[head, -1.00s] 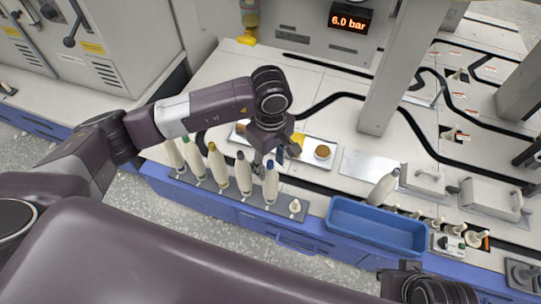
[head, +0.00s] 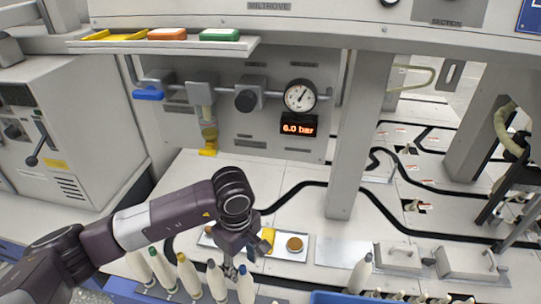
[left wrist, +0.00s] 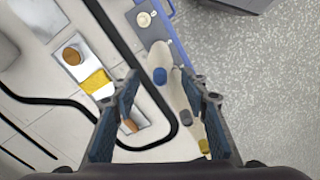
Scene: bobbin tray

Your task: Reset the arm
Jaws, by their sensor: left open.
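My left gripper (head: 236,272) is open, pointing down over the back of the row of bobbins. It also shows in the left wrist view (left wrist: 165,90), with its two fingers apart. Several pale bobbins stand in a row at the bottom of the head view, with green, yellow, grey and blue tips; one is the blue-tipped bobbin (head: 245,288). In the left wrist view, the blue-tipped (left wrist: 160,77) and grey-tipped (left wrist: 185,116) bobbins appear between the fingers; I see no contact. Another pale bobbin (head: 359,277) leans farther right. My right gripper is out of view.
A small tray (head: 283,254) with a yellow piece and a brown round piece lies just behind the gripper. A blue bin (head: 335,297) is at the bottom edge. A grey post (head: 350,150) rises at the right of the bench. A shelf (head: 180,47) with coloured trays hangs above.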

